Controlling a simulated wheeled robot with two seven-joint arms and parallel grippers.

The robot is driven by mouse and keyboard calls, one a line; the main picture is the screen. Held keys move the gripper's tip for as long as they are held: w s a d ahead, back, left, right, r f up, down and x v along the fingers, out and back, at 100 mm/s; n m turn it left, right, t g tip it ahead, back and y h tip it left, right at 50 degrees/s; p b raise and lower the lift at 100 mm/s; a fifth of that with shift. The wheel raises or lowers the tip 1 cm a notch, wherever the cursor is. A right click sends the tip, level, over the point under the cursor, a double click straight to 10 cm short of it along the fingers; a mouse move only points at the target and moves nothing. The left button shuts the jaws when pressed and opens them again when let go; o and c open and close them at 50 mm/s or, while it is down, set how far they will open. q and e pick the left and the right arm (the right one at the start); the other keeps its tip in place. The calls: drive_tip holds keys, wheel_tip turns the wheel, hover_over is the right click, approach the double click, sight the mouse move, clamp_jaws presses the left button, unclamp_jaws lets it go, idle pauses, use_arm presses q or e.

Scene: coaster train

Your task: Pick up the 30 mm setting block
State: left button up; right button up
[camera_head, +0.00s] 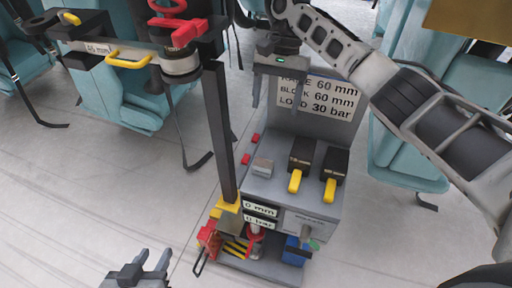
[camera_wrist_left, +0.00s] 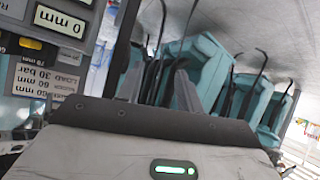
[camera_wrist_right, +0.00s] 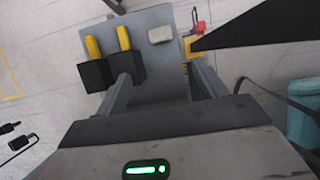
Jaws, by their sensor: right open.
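Two black blocks with yellow handles stand side by side on the grey cart top: a left one (camera_head: 303,153) and a right one (camera_head: 336,162). Their white labels are too small to read, so I cannot tell which is 30 mm. In the right wrist view these are black blocks (camera_wrist_right: 97,74) and (camera_wrist_right: 126,62), one partly behind a finger. My right gripper (camera_head: 280,84) is open and empty, above the cart's back, in front of the sign; its spread fingers show in the right wrist view (camera_wrist_right: 163,88). My left gripper (camera_head: 143,266) is open and empty, low at the front left.
A small grey block (camera_head: 262,166) lies left of the black blocks. The sign (camera_head: 318,97) reads 60 mm, 60 mm, 30 bar. A dark post (camera_head: 221,130) rises at the cart's left, under a beam with a yellow handle (camera_head: 129,60). Teal seats (camera_head: 408,150) stand around; the left floor is clear.

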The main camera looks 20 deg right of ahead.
hover_over(264, 161)
drive_tip(key=w+d, duration=0.2)
wheel_tip(264, 161, down, 9)
drive_tip(key=shift+r, duration=0.2)
drive_tip(key=shift+a+x, duration=0.15)
drive_tip(key=shift+x, duration=1.4)
drive_tip(key=shift+a+x, duration=0.15)
drive_tip(key=shift+x, duration=1.4)
use_arm(q)
drive_tip(key=shift+s+f, duration=0.3)
drive_tip(key=shift+s, duration=0.3)
use_arm(e)
drive_tip(key=shift+r, duration=0.15)
drive_tip(key=c, duration=1.4)
